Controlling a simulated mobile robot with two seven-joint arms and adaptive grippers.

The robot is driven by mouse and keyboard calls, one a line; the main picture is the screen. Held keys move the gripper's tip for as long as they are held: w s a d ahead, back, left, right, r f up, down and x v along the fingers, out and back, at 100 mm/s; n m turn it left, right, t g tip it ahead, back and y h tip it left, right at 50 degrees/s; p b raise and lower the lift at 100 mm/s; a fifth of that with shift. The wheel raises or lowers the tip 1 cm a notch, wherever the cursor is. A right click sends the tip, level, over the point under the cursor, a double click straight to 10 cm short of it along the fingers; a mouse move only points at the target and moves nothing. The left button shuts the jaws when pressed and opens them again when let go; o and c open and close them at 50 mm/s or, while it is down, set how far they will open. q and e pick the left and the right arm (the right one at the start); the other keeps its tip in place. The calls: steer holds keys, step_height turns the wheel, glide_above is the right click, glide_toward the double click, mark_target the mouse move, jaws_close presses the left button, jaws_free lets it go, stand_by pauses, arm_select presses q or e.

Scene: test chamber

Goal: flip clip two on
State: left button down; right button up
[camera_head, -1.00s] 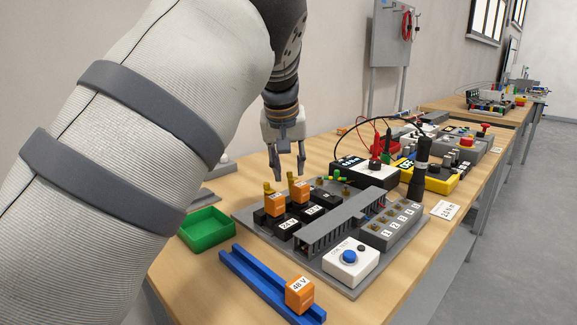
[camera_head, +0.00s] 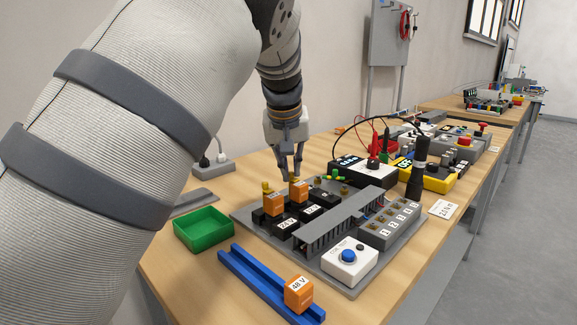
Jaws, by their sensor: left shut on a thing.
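A grey board holds two black sockets with orange relay blocks, the left one (camera_head: 274,204) and the right one (camera_head: 298,196). A yellow clip (camera_head: 266,187) stands behind the left block. A second yellow clip (camera_head: 293,184) stands behind the right block. My left gripper (camera_head: 291,176) reaches down from above and is shut on this second clip, fingers close together at its top. The clip's lower part is partly hidden by the orange block. My right gripper is not in view.
A green tray (camera_head: 203,244) sits left of the board, and a blue rail (camera_head: 256,276) with an orange 48 V block (camera_head: 299,294) lies in front. A white button box (camera_head: 349,262), a grey slotted duct (camera_head: 343,222) and a black cylinder (camera_head: 416,172) stand to the right.

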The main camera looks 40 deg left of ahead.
arm_select(q)
steer(key=c, duration=1.7)
jaws_free()
steer(key=shift+d+f, duration=0.15)
steer(key=shift+d, duration=0.15)
steer(key=shift+o, duration=0.2)
steer(key=v, duration=1.2)
